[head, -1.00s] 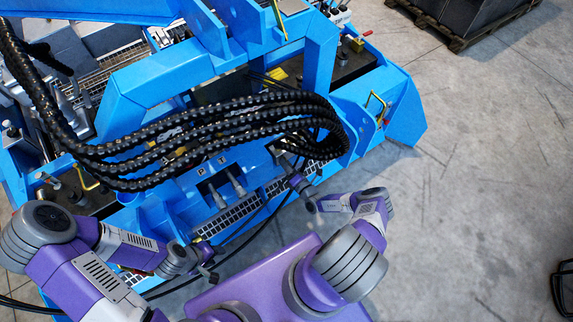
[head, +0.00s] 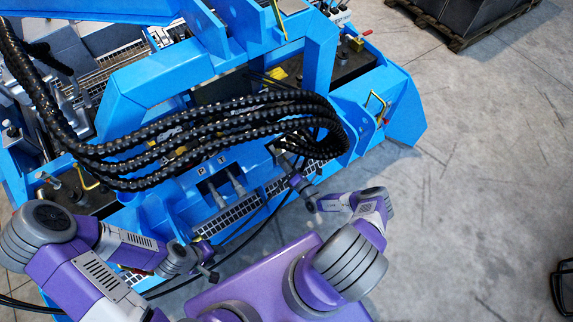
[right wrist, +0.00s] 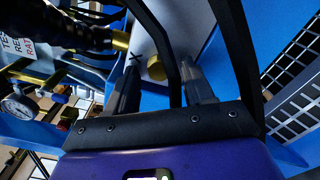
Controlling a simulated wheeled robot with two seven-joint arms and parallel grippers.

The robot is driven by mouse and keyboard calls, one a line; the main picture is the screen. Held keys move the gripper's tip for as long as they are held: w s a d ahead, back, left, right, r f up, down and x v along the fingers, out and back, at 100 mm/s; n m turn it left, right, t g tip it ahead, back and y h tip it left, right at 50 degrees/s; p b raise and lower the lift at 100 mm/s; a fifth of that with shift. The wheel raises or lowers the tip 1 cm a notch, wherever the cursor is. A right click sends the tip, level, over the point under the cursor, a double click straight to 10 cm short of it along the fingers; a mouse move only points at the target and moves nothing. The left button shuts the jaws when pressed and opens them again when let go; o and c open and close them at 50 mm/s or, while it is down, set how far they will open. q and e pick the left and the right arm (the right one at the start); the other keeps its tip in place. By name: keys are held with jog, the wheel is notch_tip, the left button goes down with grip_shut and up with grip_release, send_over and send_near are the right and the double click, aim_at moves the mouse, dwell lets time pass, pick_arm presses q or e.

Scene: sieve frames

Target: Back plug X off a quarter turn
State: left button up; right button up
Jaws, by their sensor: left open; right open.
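The letter X (right wrist: 134,57) is marked on a pale plate in the right wrist view. A round brass plug (right wrist: 157,68) sits just to the right of that letter. My right gripper (right wrist: 161,74) is open, and its fingers lie on either side of the plug in this view. I cannot tell whether they touch it. In the head view my right gripper (head: 283,156) reaches in below the black hose bundle, and the plug cannot be made out there. My left gripper (head: 208,262) is open and empty, low in front of the blue machine.
The black hose bundle (head: 200,140) arches across the blue machine (head: 150,85), close above my right gripper. In the right wrist view a hose with a brass fitting (right wrist: 121,40) is left of the plug, and a pressure gauge (right wrist: 18,107) further left. Open floor (head: 470,210) lies right.

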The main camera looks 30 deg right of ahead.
jog(key=s+p, duration=0.1)
jog(key=s, duration=0.6)
jog(key=shift+s+d+p, duration=0.3)
jog(key=shift+p, duration=0.1)
